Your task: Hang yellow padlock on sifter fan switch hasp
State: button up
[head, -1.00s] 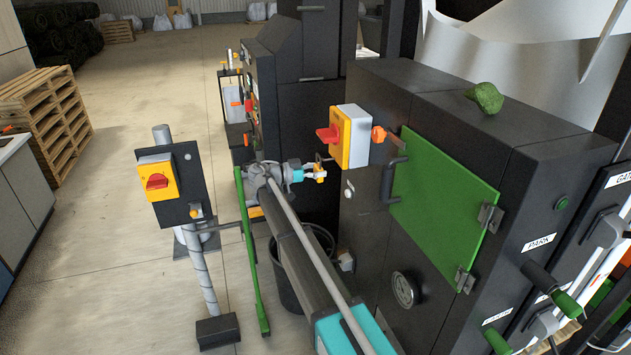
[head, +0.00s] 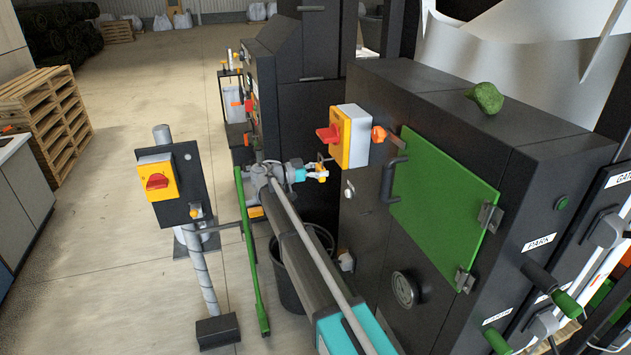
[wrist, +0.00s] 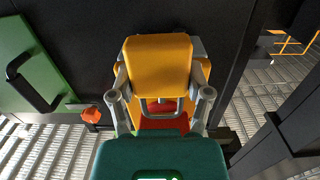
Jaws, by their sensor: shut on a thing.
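The yellow padlock (wrist: 160,65) is between the two fingers of my gripper (wrist: 160,82) in the wrist view, and the gripper is shut on it. In the head view my gripper (head: 314,173) holds the padlock (head: 322,170) in the air, left of and below the yellow and grey switch box (head: 361,138) with a red handle (head: 328,134). This box is on the dark cabinet. In the wrist view a red handle (wrist: 160,122) and yellow plate show behind the padlock.
A green door (head: 443,195) with a dark handle and an orange knob (head: 378,134) are right of the box. Another yellow switch with a red handle (head: 156,181) stands on a post at left. A green bar (head: 252,255) and black bin (head: 290,285) are near my arm.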

jog(key=shift+w+d, duration=0.25)
jog(key=shift+d, duration=0.4)
dwell(0.3)
jog(key=shift+w+d+f+b, duration=0.15)
jog(key=shift+d+f+b, duration=0.2)
jog(key=shift+d+b, duration=0.1)
dwell(1.0)
jog(key=shift+d+f, duration=0.15)
jog(key=shift+f, duration=0.2)
dwell(1.1)
jog(key=o, duration=1.2)
jog(key=shift+o, duration=0.2)
jog(key=shift+r, duration=0.15)
jog(key=r+p+v, duration=0.1)
jog(key=v, duration=0.9)
jog(key=shift+d, duration=0.1)
